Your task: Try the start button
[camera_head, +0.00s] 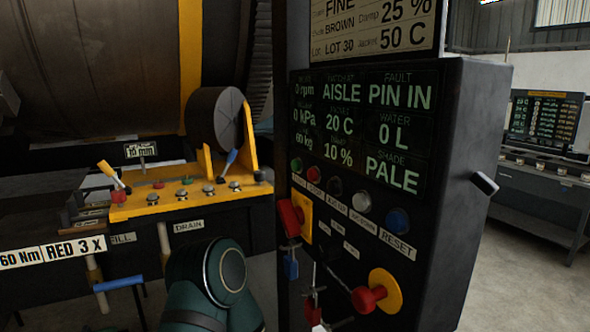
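The dark control panel (452,190) stands right of centre. Its upper row of buttons holds a green button (297,165) at the left end, with a small label under it too blurred to read surely. A red button (314,174), a black one (334,187), a white one (362,202) and a blue one (397,220) labelled RESET follow to the right. The display (365,130) above reads FAULT: PIN IN, 0 rpm and AISLE. A teal arm link of mine shows at the bottom centre. Neither gripper is in view, and nothing of mine visibly touches the buttons.
A red switch on a yellow plate (305,217) and a red knob on a yellow disc (385,291) jut out below the buttons. A yellow valve shelf (190,200) and large drum (90,65) stand left. A far console (545,120) is right; floor (525,285) there is clear.

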